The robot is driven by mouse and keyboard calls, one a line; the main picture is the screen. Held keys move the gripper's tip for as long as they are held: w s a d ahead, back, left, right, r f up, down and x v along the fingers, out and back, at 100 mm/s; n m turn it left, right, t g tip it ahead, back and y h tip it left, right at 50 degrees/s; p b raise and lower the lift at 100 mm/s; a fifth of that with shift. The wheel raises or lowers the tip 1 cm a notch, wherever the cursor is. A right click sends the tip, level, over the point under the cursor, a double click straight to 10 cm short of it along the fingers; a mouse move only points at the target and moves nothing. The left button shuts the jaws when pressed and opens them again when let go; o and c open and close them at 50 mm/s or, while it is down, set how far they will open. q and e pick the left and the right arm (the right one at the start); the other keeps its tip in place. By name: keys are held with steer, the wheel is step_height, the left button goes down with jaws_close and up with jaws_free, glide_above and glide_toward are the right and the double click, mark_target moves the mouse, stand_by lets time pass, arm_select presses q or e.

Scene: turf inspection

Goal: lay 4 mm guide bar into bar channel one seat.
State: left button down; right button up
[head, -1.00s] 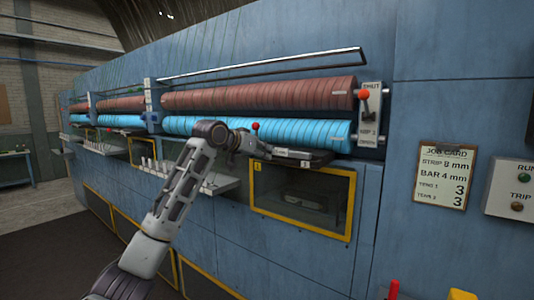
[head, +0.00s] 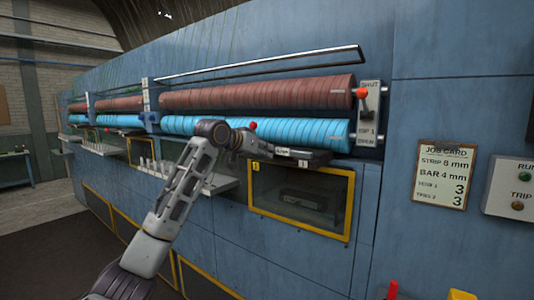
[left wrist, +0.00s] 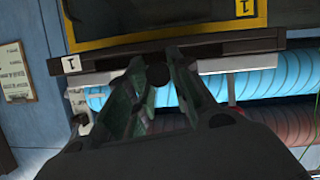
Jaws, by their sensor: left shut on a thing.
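My left gripper (head: 258,148) is at the front of the blue machine, just below the blue roller. It is shut on the 4 mm guide bar (head: 314,156), a dark bar lying level along the ledge under that roller. In the left wrist view the fingers (left wrist: 158,76) meet at the dark ledge of bar channel one (left wrist: 110,66), which carries a white "1" label. Bar and channel are both dark and overlap, so I cannot tell whether the bar is fully seated. My right gripper is not in view.
A yellow-framed window (head: 300,200) sits below the channel. A red-knobbed lever (head: 361,94) stands at the roller's right end, and another red knob (head: 253,125) is just above my gripper. A job card (head: 444,173) reading "BAR 4 mm" hangs at right.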

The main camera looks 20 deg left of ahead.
arm_select(q)
steer(key=shift+w+d+r, duration=0.15)
steer(key=shift+w+d, duration=0.1)
steer(key=shift+d, duration=0.55)
steer(key=shift+s+a+r, duration=0.15)
steer(key=shift+s, duration=0.05)
steer(key=shift+w+d, duration=0.1)
steer(key=shift+d, duration=0.1)
steer(key=shift+a, duration=0.45)
stand_by(1.2)
